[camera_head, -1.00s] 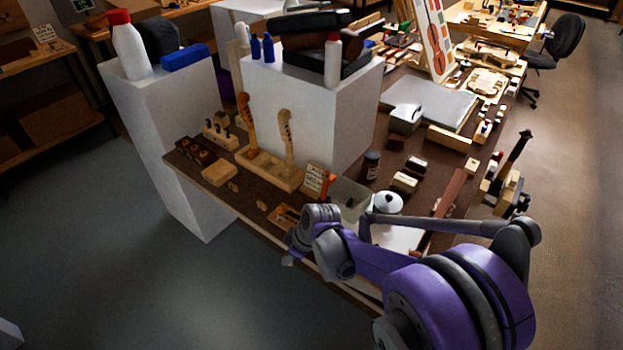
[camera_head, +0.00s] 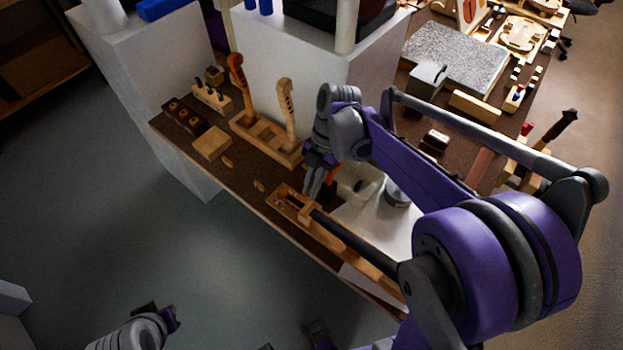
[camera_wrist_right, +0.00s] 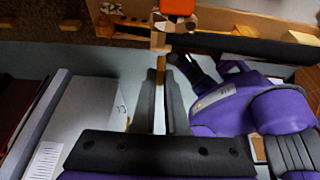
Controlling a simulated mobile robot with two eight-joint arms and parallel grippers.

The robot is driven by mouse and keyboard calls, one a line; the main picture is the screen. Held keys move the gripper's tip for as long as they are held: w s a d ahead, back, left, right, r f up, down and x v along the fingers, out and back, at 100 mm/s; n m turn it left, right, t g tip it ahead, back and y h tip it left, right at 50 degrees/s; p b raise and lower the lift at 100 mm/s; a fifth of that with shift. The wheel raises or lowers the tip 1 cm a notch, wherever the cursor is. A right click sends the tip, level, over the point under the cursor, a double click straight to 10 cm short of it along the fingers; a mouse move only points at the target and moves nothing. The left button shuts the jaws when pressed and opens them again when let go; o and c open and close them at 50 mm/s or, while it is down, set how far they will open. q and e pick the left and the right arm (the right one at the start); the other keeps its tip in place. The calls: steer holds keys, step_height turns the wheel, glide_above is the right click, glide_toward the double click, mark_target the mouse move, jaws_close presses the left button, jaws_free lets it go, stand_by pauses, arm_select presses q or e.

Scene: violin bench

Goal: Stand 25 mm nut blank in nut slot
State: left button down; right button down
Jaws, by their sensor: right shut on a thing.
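My right gripper (camera_head: 314,190) points down over the front edge of the bench, close above a wooden neck piece (camera_head: 289,200) with a dark fingerboard (camera_head: 345,235). The right wrist view shows its two grey fingers (camera_wrist_right: 160,72) close together. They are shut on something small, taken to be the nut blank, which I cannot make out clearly. The neck piece (camera_wrist_right: 215,18) and fingerboard (camera_wrist_right: 250,44) lie just beyond the fingertips. The nut slot is too small to make out. A grey and purple part of my left arm shows at the lower left; its fingers are unclear.
A wooden rack (camera_head: 268,138) with two upright necks stands left of the gripper. Small wooden blocks (camera_head: 212,143) lie farther left. A white box (camera_head: 290,75) rises behind. A round whitish item (camera_head: 397,194) stands right of the gripper.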

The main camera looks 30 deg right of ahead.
steer(key=shift+s+r, duration=0.1)
steer(key=shift+f+b, duration=1.45)
steer(key=shift+f, duration=1.05)
steer(key=shift+f, duration=0.2)
steer(key=shift+f+b, duration=0.35)
steer(key=shift+f, duration=0.3)
stand_by(0.7)
steer(key=shift+f, duration=0.15)
